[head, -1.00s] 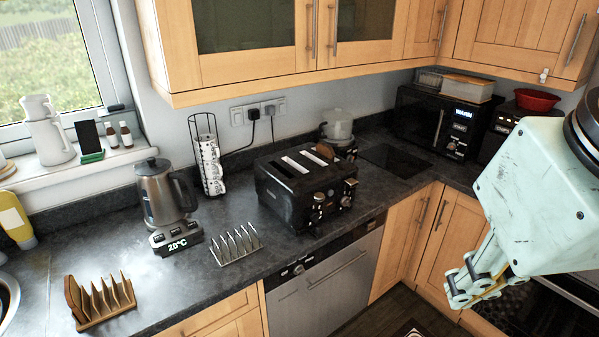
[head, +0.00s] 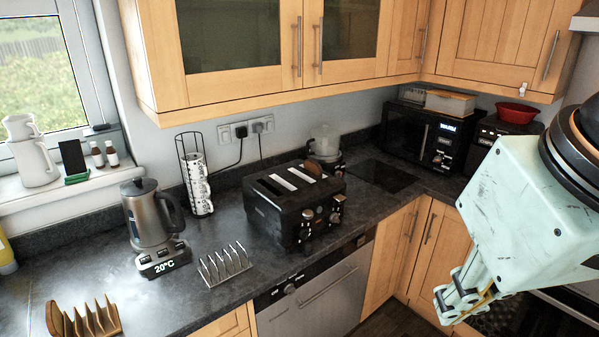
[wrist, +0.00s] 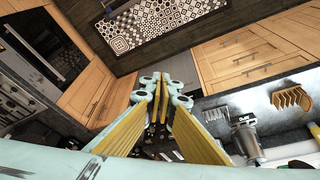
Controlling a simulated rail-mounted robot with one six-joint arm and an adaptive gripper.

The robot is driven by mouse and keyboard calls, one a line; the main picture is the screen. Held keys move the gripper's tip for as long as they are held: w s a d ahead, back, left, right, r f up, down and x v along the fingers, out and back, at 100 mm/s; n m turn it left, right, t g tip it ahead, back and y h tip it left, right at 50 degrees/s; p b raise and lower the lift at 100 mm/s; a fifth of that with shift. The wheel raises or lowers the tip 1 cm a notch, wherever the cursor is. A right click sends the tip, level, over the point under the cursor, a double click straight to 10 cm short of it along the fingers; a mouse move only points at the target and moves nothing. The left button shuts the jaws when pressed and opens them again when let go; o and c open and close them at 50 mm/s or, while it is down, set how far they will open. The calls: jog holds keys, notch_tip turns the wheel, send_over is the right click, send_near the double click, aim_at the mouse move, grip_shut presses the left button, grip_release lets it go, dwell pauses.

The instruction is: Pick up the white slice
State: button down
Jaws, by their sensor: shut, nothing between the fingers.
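The black toaster (head: 292,208) stands on the dark counter in the head view. Pale white strips (head: 284,182) show at its top slots; I cannot tell whether they are the white slice or bare slots. A brown slice (head: 313,167) sticks up at the toaster's far side. My gripper (head: 462,303) hangs at the right, in front of the lower cupboards and well apart from the toaster. In the wrist view my gripper (wrist: 163,88) shows its yellow-padded fingers shut with nothing between them. The toaster is not clearly seen in the wrist view.
A kettle (head: 150,215), a metal rack (head: 225,265) and a wooden rack (head: 85,322) stand left of the toaster. A cup stand (head: 195,175) is behind. Wall cupboards (head: 270,45) overhang the counter. A microwave (head: 425,135) and red bowl (head: 517,113) stand at the back right.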

jog(key=c, duration=2.7)
grip_release()
